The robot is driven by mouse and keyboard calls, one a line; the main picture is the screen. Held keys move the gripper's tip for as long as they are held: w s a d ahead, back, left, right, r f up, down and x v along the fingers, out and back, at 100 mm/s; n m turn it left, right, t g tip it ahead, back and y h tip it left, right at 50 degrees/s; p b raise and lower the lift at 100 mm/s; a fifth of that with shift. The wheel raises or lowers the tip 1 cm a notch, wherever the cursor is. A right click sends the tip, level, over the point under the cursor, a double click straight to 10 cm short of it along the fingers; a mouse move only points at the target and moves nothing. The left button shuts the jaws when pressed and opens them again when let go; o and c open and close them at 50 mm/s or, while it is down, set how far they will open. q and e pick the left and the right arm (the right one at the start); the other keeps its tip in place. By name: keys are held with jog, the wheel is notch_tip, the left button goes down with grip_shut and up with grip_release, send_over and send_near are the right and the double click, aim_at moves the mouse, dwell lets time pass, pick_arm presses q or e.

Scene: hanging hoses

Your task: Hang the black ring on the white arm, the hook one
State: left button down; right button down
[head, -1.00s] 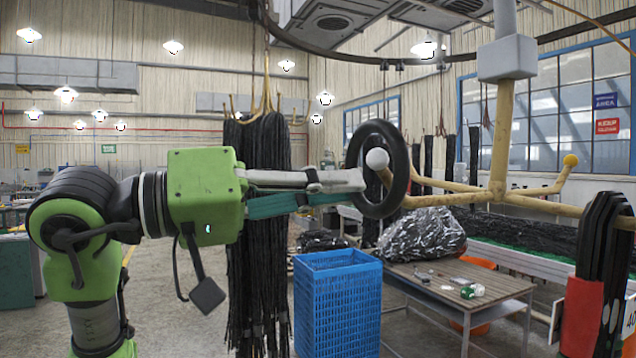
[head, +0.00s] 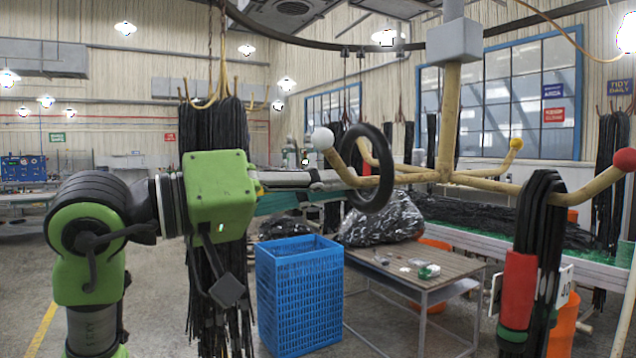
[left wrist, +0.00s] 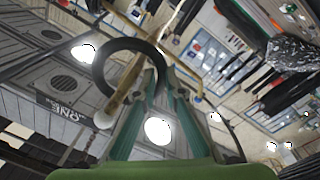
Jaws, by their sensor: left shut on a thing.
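The black ring (head: 390,152) is upright, seen at a slant, with its left rim at the fingertips of my left gripper (head: 338,181). That gripper is shut on it, and the ring also shows in the left wrist view (left wrist: 128,45). The hook arm with the white ball tip (head: 322,139) belongs to a tan hanger. Its ball is now left of the ring, and the arm crosses the ring's opening, appearing to run through it toward the post. The ball also shows in the left wrist view (left wrist: 103,120). My right gripper is not in view.
The hanger post (head: 450,115) carries other arms with a yellow tip (head: 516,144) and a red tip (head: 625,160). Black hoses with a red band (head: 518,290) hang from the red-tipped arm. A blue crate (head: 300,300) and a table (head: 440,288) stand below.

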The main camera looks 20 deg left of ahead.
pick_arm(q)
jog(key=shift+w+d+f+b, duration=0.1)
jog(key=shift+w+f+b, duration=0.1)
jog(key=shift+f+b, duration=0.7)
jog(key=shift+w+d+f+b, duration=0.1)
jog(key=shift+w+f+b, duration=0.1)
jog(key=shift+f+b, duration=0.65)
jog(key=shift+f, duration=0.2)
jog(key=c, duration=2)
grip_release()
